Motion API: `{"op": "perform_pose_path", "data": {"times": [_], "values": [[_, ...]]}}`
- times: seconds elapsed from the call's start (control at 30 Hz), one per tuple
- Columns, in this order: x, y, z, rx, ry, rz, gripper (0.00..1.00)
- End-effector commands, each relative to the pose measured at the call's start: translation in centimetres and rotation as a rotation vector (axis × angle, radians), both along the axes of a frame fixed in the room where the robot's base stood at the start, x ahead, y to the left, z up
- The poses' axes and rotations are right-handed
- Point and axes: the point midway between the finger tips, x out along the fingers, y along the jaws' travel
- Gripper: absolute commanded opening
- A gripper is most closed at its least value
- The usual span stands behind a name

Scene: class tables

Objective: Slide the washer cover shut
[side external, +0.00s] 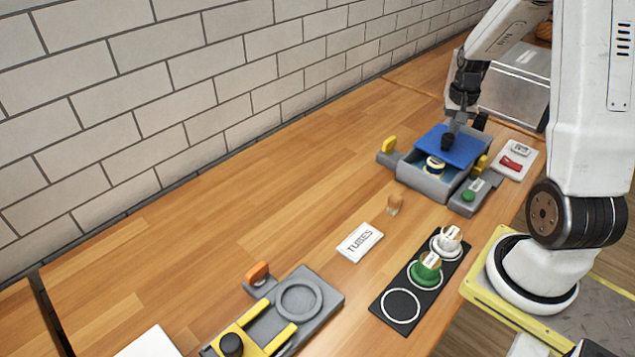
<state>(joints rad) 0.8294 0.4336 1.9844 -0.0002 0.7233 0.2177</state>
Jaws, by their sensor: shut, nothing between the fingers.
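The washer (413,176) is a grey box near the back right of the table. Its blue cover (467,149) lies over the far right part of the box and leaves the near left part open. A round item with a blue, white and yellow top (434,165) shows inside the opening. A black knob (447,142) stands on the cover. My gripper (453,122) is shut and points down right at the knob. I cannot tell from this view whether it touches the knob.
A yellow lever (389,144) and a green button (468,195) flank the washer. A black rack (425,293) holds white and green-based items. A grey station (322,290) with yellow rails sits in front, and a TUBES label (360,242) lies between.

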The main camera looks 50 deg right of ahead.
Motion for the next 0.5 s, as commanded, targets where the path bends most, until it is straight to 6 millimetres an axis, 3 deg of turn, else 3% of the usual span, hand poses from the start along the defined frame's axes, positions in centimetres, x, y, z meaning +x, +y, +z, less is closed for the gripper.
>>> {"op": "perform_pose_path", "data": {"times": [0.5], "values": [[-0.02,1.17,-0.01,0.002,0.001,0.001,0.0]]}}
